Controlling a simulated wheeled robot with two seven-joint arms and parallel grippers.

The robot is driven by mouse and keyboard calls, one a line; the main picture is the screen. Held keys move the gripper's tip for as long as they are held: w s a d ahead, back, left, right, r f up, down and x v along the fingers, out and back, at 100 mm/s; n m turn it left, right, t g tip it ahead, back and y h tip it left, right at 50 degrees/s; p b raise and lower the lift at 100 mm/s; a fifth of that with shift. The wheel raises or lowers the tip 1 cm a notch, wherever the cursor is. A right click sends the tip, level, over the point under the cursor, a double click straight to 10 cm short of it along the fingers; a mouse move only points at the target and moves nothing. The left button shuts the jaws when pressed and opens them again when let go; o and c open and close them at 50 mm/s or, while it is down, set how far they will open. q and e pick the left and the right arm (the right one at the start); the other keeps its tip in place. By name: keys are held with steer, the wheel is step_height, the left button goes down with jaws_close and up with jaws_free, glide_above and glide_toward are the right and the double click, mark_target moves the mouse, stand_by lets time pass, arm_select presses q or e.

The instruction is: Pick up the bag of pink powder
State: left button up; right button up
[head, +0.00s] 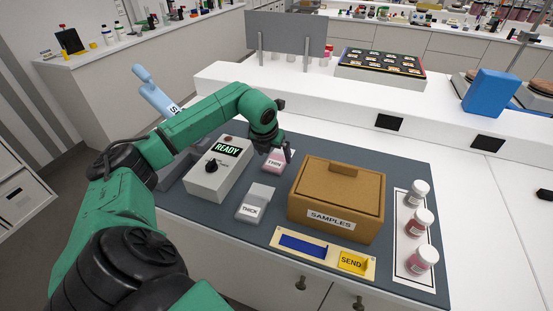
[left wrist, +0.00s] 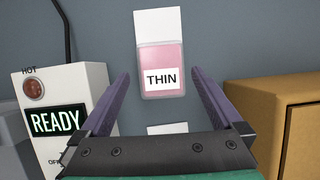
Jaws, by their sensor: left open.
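The bag of pink powder, labelled THIN, lies on the dark grey mat (head: 400,167). In the left wrist view the bag (left wrist: 162,56) is a clear pouch with pink contents and a white top strip. In the head view the THIN bag (head: 274,167) is partly hidden by my left gripper (head: 281,154). In the left wrist view my left gripper (left wrist: 160,73) is open and empty, its two fingers apart on either side of the bag's lower part in the picture. I cannot tell the height of the fingers above it. My right gripper is not in view.
A bag labelled THICK (head: 255,204) lies nearer the front. A sealer-like box reading READY (head: 214,174) stands left, and a brown SAMPLES box (head: 320,193) right. Pink jars (head: 414,222) stand far right. A SEND plate (head: 355,262) lies in front.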

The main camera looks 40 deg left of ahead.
mark_target(276, 160)
arm_select(q)
steer(key=x, duration=0.3)
steer(key=shift+w+f, duration=0.1)
steer(key=shift+w, duration=0.05)
steer(key=shift+d+f, duration=0.1)
steer(key=c, duration=1.1)
